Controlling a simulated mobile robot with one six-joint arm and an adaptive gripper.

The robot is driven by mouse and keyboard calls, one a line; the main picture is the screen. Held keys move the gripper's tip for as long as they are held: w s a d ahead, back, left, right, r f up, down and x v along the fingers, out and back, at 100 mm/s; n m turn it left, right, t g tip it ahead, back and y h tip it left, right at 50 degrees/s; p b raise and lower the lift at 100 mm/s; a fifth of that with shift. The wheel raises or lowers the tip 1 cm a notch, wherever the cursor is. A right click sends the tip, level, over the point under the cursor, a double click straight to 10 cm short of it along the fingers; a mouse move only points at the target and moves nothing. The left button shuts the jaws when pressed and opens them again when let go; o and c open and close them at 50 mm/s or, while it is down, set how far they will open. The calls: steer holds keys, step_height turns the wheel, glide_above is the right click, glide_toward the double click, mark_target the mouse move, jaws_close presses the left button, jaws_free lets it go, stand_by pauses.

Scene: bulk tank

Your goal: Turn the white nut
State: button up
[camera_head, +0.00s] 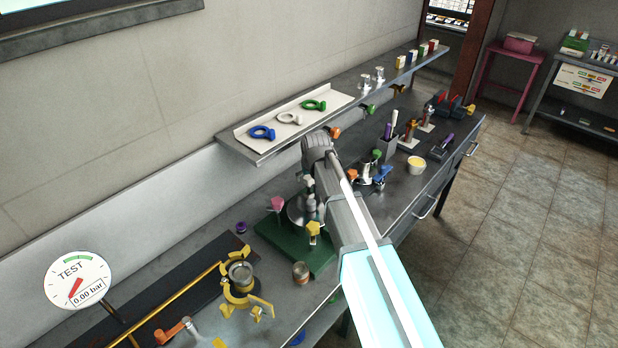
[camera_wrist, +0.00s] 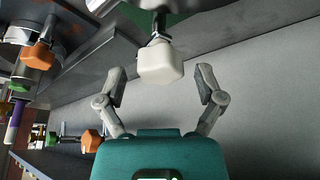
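The white nut (camera_wrist: 160,62) shows in the wrist view as a pale rounded block on a dark stem with a metal collar, at the upper middle. My gripper (camera_wrist: 160,75) has its two grey fingers spread wide, one on each side of the nut. There is a clear gap between each finger and the nut, and nothing is held. In the head view my arm hides most of the area around the gripper, and I cannot clearly tell the nut there.
In the head view a green base plate (camera_head: 275,235) with a pink knob (camera_head: 277,203) and a yellow piece (camera_head: 313,228) is beside my arm. A shelf (camera_head: 262,148) with blue, white and green rings hangs above. An orange knob (camera_wrist: 38,56) is left in the wrist view.

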steer(key=c, duration=1.1)
steer(key=shift+n+g+y, duration=0.4)
steer(key=shift+n+y, duration=0.3)
steer(key=shift+n, duration=1.2)
steer(key=o, duration=1.1)
steer(key=shift+m, duration=0.6)
